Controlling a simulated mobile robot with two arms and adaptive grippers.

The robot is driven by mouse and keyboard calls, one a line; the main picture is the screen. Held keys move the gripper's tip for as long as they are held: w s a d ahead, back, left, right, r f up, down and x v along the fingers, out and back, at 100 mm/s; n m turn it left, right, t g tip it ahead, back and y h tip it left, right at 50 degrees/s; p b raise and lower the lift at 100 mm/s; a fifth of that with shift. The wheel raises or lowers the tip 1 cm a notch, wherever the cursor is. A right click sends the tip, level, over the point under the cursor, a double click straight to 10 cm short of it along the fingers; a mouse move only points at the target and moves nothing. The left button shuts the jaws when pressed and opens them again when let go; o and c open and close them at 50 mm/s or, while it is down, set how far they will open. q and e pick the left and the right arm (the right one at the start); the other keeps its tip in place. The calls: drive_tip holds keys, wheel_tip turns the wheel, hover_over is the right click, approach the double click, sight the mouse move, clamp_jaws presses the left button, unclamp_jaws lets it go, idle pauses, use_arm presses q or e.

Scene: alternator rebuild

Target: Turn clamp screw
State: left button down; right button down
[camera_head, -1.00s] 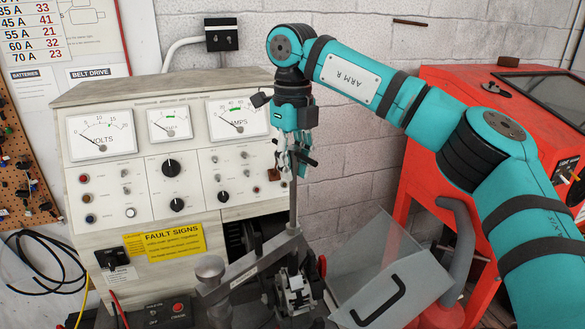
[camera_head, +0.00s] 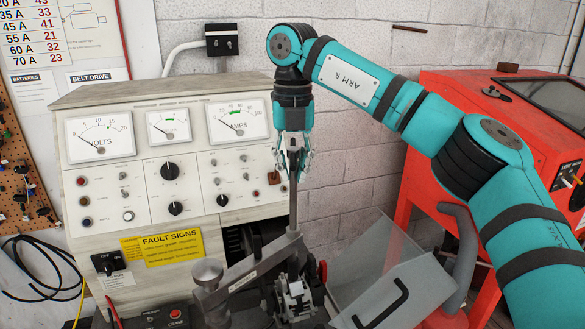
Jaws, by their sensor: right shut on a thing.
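The clamp screw (camera_head: 293,205) is a thin grey upright rod rising from the clamp (camera_head: 270,259) in front of the test bench. My right gripper (camera_head: 291,168) points down over it, with its fingers closed around its upper end. The fingers hide the top of the screw, so I cannot see its head. Below the clamp sits a metal part with a light-coloured front (camera_head: 293,298), partly cut off by the bottom edge. My left gripper is not in view.
The bench panel (camera_head: 150,195) with meters and knobs stands close behind and left of my right gripper. A red cabinet (camera_head: 440,120) stands behind my right arm. A round-topped grey post (camera_head: 207,275) is left of the clamp.

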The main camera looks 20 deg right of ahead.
drive_tip(key=shift+r+m, duration=0.2)
drive_tip(key=shift+m, duration=0.4)
idle(1.1)
drive_tip(key=c, duration=1.3)
unclamp_jaws()
drive_tip(key=shift+d+f, duration=0.1)
wheel_tip(320, 180, up, 11)
drive_tip(key=shift+s, duration=0.15)
drive_tip(key=shift+r, duration=0.55)
